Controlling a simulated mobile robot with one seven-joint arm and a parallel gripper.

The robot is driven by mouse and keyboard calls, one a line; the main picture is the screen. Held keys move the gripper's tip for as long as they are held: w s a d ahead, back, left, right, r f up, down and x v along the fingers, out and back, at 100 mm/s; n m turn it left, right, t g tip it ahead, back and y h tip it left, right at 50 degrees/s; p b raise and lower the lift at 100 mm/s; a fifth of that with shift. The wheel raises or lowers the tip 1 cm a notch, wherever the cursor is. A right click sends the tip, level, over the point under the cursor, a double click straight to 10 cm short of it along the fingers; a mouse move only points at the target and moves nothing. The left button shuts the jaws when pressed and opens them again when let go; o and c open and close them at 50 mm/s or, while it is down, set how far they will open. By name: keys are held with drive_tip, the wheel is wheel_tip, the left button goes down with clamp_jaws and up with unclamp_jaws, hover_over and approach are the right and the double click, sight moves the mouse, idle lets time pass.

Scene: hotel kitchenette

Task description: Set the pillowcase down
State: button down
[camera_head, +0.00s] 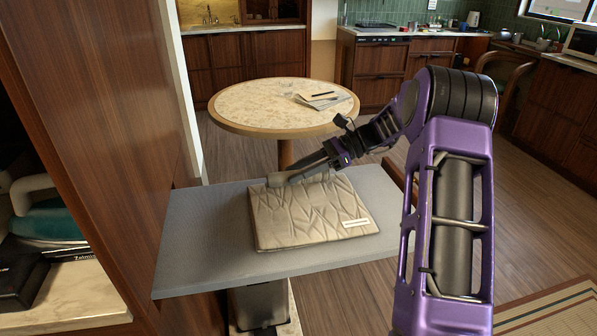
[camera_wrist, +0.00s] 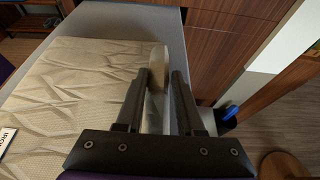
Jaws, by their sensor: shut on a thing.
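The pillowcase (camera_head: 300,213) is a folded, beige, quilted bundle with a small white label at its near right corner. It lies flat on the grey padded board (camera_head: 190,245). It also fills the left of the wrist view (camera_wrist: 85,85). My gripper (camera_head: 298,174) is at its far edge, with the fingers low over the board. In the wrist view the fingers (camera_wrist: 164,82) stand on either side of a rounded, upright beige part at that edge, and the jaws are shut on it. The fingertips partly hide this part.
A round table (camera_head: 240,105) with papers (camera_head: 322,100) stands just beyond the board. A tall wooden cabinet side (camera_head: 105,130) is close on the left. Bare board shows around the pillowcase, mostly left and right. Kitchen counters line the back.

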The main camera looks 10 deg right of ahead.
drive_tip(key=c, duration=0.5)
unclamp_jaws()
drive_tip(key=p+v, duration=0.1)
drive_tip(key=v, duration=1.1)
drive_tip(key=shift+d, duration=0.1)
